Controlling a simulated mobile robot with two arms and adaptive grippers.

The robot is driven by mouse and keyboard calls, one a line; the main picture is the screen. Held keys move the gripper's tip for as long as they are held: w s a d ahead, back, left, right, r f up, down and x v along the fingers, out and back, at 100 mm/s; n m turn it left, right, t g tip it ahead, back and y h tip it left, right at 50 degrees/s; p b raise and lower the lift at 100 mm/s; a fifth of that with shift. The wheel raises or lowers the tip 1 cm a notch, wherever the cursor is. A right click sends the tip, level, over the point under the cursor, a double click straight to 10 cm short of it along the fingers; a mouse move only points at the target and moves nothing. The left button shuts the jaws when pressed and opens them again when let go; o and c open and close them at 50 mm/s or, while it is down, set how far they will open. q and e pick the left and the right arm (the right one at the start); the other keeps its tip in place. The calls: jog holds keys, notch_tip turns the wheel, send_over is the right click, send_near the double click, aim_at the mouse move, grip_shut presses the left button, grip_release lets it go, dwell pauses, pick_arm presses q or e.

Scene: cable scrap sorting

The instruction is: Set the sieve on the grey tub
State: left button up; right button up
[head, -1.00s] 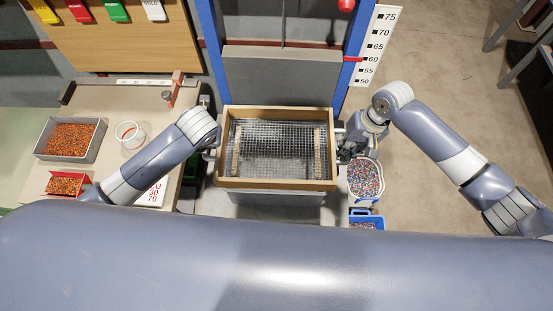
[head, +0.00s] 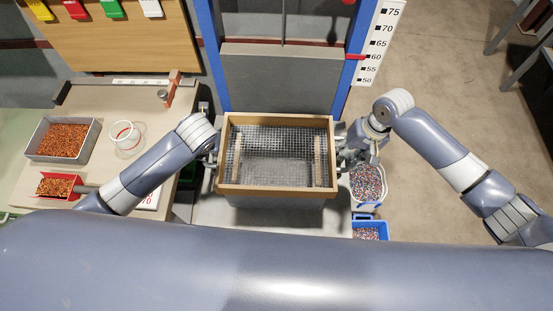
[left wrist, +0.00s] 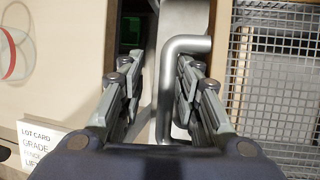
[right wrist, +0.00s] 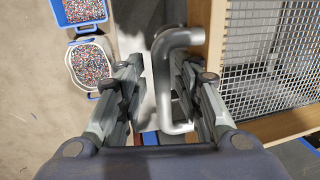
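The sieve (head: 233,188), a wooden frame with wire mesh, lies level over the grey tub (head: 275,202). Only a strip of the tub's front wall shows below the frame; the contact between them is hidden. My left gripper (head: 208,157) is at the sieve's left side, its fingers apart on either side of a bent metal handle (left wrist: 166,92). My right gripper (head: 347,155) is at the right side, its fingers likewise apart around the other handle (right wrist: 163,85). A gap shows between handle and finger in each wrist view.
A white tub (head: 367,197) and a blue bin (head: 385,229) of mixed granules stand right of the sieve. The left bench holds a grey tray (head: 93,143) of copper scrap, a red scoop (head: 43,185) and a clear cup (head: 125,140). A grey panel (head: 280,75) stands behind.

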pick_arm(q)
jog(key=shift+d, duration=0.3)
pick_arm(e)
jog(key=shift+a, duration=0.3)
pick_arm(q)
jog(key=shift+r, duration=0.1)
pick_arm(e)
jog(key=shift+r, duration=0.15)
